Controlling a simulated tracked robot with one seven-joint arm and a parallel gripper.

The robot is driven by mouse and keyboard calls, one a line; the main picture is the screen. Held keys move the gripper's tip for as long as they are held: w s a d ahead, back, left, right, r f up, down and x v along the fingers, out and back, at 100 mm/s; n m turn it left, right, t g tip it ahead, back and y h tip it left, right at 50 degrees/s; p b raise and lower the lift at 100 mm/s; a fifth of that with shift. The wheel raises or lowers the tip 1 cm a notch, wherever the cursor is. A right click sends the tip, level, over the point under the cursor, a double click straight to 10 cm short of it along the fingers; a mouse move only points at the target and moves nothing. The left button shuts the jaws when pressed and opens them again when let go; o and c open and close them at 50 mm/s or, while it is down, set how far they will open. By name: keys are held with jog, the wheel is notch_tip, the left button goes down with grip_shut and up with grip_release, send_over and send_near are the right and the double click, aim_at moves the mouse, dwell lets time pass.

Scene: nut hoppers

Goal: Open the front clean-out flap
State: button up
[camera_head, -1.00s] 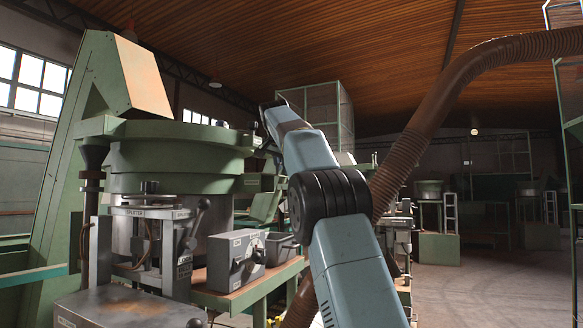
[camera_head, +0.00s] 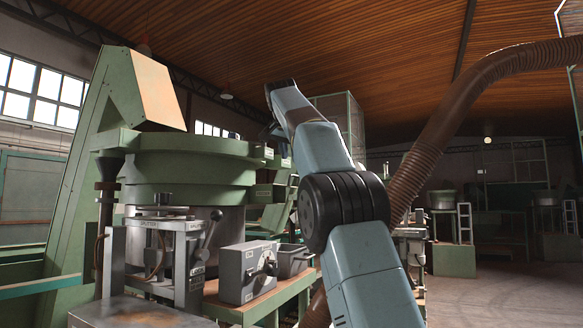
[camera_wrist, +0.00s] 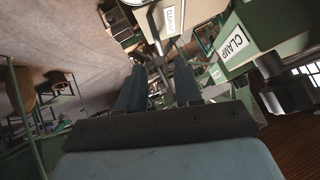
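My gripper (camera_wrist: 159,68) shows in the wrist view with its two dark fingers apart and nothing between them. A pale green part with a white label (camera_wrist: 174,17) that seems to start with "CLEAN" lies beyond the fingertips, near the top edge. I cannot tell whether this is the front clean-out flap, or whether it is open. A gap seems to remain between it and the fingers. In the head view the green bowl hopper (camera_head: 188,165) stands at left centre.
A green block labelled "CLAMP" (camera_wrist: 236,45) is close to the right of the fingers in the wrist view. In the head view, a grey control box (camera_head: 247,272) sits on the green bench before the hopper. A thick brown hose (camera_head: 440,115) arches behind my arm. Open floor lies at right.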

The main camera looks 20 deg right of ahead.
jog(key=v, duration=0.3)
jog(key=shift+s+a+r, duration=0.1)
jog(key=shift+s+a, duration=0.05)
jog(key=shift+c, duration=0.4)
